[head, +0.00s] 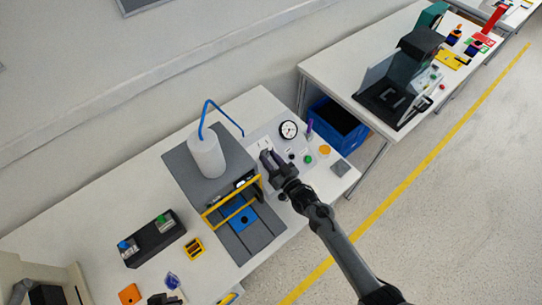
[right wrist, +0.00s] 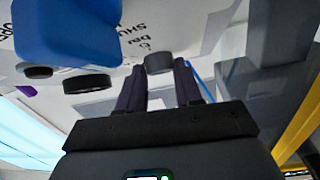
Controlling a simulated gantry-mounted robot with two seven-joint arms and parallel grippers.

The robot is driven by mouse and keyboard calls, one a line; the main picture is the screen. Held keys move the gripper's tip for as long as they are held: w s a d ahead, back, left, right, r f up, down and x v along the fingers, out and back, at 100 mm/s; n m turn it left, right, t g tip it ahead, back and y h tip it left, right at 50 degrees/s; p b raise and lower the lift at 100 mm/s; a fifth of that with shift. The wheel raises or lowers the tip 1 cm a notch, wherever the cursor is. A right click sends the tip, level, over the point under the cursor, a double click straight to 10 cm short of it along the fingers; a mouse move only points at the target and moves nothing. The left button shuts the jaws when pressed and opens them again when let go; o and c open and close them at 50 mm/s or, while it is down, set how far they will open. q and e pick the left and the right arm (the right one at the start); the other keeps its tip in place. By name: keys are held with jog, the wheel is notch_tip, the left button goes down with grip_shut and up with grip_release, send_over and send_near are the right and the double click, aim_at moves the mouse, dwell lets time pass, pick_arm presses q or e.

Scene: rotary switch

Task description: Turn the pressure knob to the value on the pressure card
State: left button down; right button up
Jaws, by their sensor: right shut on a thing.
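My right gripper (head: 266,158) reaches over the grey-white control panel (head: 260,131) in the head view. In the right wrist view its two dark fingers (right wrist: 159,75) are shut on a round dark grey knob (right wrist: 159,62), one on each side. The gripper hides this knob in the head view. Printed lettering on the panel (right wrist: 140,40) appears upside down behind the knob and includes "bar"; its number is too small to read surely. A round white-faced gauge (head: 288,129) stands on the panel; its reading is too small to tell.
A grey press with a white cylinder (head: 207,155), blue hose and yellow frame stands left of the gripper. A green button (head: 308,159) and an orange button (head: 324,150) lie right. Black knobs (right wrist: 87,82) and a large blue part (right wrist: 68,30) are close in the wrist view.

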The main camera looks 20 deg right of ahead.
jog(key=shift+a+m+h+p, duration=0.25)
jog(key=shift+m+h+p, duration=0.15)
jog(key=shift+m+h, duration=1)
jog(key=o, duration=1)
jog(key=shift+s, duration=0.2)
jog(key=s, duration=0.7)
jog(key=s+d, duration=0.1)
jog(key=s, duration=0.2)
jog(key=shift+s, duration=0.25)
jog(key=shift+o, duration=0.2)
